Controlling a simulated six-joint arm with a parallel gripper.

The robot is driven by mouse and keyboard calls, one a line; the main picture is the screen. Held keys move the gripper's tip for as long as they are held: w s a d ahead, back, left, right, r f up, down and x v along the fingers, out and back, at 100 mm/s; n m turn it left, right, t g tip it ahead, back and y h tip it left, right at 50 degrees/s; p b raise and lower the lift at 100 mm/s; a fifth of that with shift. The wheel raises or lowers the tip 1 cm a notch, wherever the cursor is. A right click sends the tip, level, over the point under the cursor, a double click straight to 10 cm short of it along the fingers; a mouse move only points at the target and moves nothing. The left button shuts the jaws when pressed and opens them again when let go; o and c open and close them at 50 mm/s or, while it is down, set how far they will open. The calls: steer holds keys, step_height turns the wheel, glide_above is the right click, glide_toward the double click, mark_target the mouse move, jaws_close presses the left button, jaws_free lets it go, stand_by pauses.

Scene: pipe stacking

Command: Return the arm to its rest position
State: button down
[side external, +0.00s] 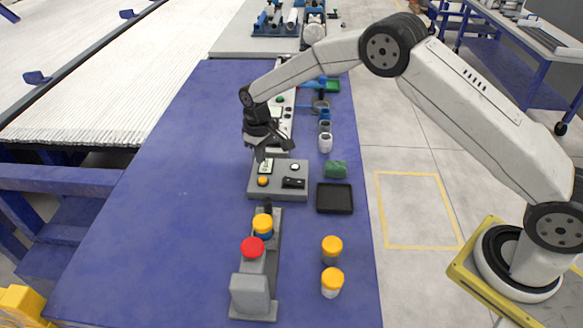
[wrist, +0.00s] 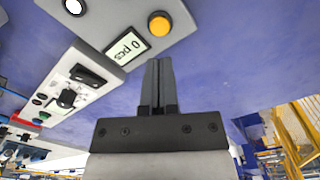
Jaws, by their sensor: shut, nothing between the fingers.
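My gripper (side external: 262,158) hangs over the grey control box (side external: 278,194) on the blue table, with my arm reaching in from the right. In the wrist view, the two fingers (wrist: 158,65) are together and nothing shows between them. I cannot tell whether the fingertips touch the box.
In front of the box stands a grey holder (side external: 256,295) with yellow-topped and red-topped pieces. The table's left side (side external: 165,190) is clear.

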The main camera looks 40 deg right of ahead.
steer(key=shift+r, duration=0.1)
stand_by(0.4)
steer(key=s+d+r+m+t, duration=0.1)
steer(key=s+d+r, duration=0.25)
steer(key=s, duration=0.35)
steer(key=s+d+r+m+t, duration=0.1)
steer(key=s+d+r, duration=0.2)
steer(key=s+r, duration=0.25)
steer(key=s+d+m, duration=0.1)
steer(key=s+d, duration=0.1)
steer(key=s, duration=1.4)
steer(key=shift+s+d+r+t, duration=0.25)
steer(key=shift+r+t, duration=0.05)
steer(key=shift+r, duration=0.1)
